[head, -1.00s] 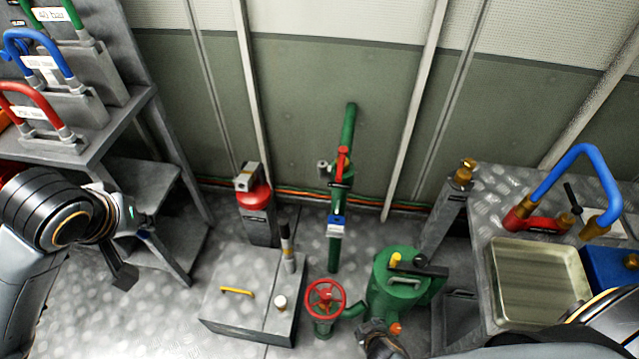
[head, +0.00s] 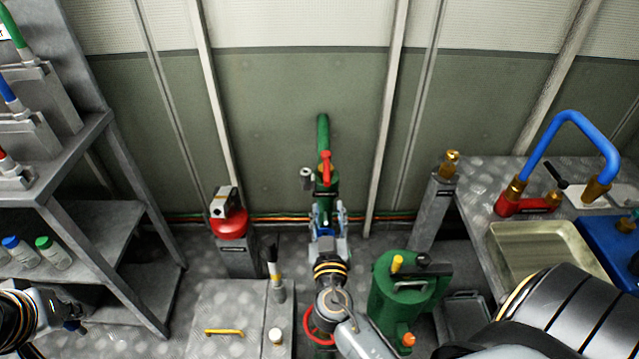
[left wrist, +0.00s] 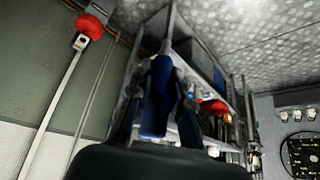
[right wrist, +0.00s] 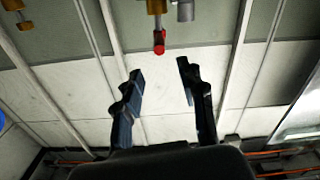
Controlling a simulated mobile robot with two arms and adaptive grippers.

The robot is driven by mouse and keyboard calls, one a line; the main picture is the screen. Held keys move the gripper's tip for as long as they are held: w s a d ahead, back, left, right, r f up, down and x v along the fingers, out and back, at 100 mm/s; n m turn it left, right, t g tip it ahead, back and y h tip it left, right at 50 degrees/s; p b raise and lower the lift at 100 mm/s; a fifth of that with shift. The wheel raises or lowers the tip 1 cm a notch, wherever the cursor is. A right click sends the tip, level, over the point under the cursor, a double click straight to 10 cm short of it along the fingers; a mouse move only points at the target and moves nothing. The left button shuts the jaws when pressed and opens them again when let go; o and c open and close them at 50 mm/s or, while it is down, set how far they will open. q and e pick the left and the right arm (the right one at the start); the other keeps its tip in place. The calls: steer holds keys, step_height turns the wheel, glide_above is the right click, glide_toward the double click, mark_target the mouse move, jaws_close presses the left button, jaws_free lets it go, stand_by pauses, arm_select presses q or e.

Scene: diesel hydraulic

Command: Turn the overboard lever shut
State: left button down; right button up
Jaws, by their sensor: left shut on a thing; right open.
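The red lever (head: 325,166) sits on a green upright pipe (head: 322,130) by the back wall, roughly in line with the pipe in the head view. My right gripper (head: 325,210) is just below the lever, in front of the pipe, with its fingers spread. In the right wrist view the red lever tip (right wrist: 159,42) shows beyond the empty gap between the open fingers (right wrist: 160,82), apart from them. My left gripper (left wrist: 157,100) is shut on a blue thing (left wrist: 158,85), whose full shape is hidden. In the head view my left arm is at the lower left edge.
A red handwheel (head: 312,325) is partly hidden behind my right arm. A green canister (head: 383,300) stands right of it. A grey box with a yellow handle (head: 224,332) is to the left. A shelf (head: 95,160) is at the left, a bench with a tray (head: 500,235) at the right.

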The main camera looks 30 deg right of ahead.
mark_target(328, 187)
arm_select(q)
step_height(328, 187, up, 3)
steer(key=shift+d+f+p, duration=0.1)
steer(key=shift+f+p, duration=0.05)
steer(key=shift+p, duration=1.1)
arm_select(e)
steer(key=x, duration=1.1)
steer(key=shift+w+d, duration=0.25)
jaws_close()
